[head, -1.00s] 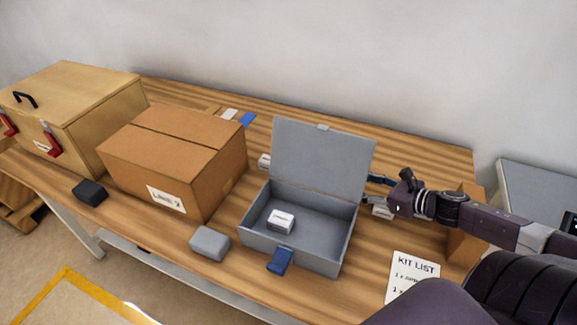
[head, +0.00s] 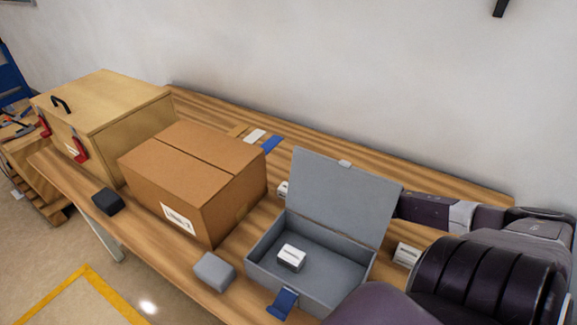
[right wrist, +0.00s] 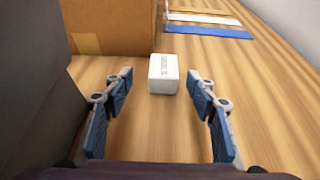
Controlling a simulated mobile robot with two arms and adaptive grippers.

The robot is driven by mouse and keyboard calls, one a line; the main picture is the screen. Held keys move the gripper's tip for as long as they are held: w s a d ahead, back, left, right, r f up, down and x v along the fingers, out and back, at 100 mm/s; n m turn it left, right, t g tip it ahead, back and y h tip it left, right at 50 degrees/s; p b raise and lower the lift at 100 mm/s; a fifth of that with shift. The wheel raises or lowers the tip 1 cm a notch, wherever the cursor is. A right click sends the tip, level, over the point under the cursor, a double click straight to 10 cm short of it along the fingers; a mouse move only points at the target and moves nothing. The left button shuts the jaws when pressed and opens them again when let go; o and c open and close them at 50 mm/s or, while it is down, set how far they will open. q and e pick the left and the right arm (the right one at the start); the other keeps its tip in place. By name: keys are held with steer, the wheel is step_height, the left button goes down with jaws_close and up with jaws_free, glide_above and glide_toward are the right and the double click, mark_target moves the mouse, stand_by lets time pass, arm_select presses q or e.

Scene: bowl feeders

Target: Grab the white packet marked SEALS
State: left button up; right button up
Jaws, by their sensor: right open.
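A small white packet (right wrist: 163,76) stands on the wooden table in the right wrist view, with dark print too small to read. In the head view the lid hides this gripper. Another white packet (head: 291,257) sits inside the grey box, and one more (head: 406,254) lies to its right; their print is unreadable. My left gripper is not in view.
The open grey box (head: 330,285) has its lid (head: 345,195) beside my right arm; a grey wall fills the wrist view's left. A cardboard box (head: 190,180) stands near the packet. Blue (head: 271,144) and white (head: 255,135) flat pieces lie behind. Table right of the packet is clear.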

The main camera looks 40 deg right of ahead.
steer(key=x, duration=0.2)
steer(key=shift+w+d, duration=0.1)
steer(key=shift+w, duration=0.35)
steer(key=shift+w+f, duration=0.3)
steer(key=shift+w, duration=0.35)
steer(key=shift+w+a+f, duration=0.25)
steer(key=shift+w, duration=0.25)
steer(key=shift+w+f, duration=0.1)
steer(key=shift+w, duration=0.05)
steer(key=c, duration=0.4)
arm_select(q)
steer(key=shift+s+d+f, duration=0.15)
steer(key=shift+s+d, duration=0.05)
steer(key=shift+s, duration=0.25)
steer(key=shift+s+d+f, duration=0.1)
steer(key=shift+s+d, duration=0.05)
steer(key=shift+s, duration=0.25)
arm_select(e)
steer(key=c, duration=1)
steer(key=shift+o, duration=0.2)
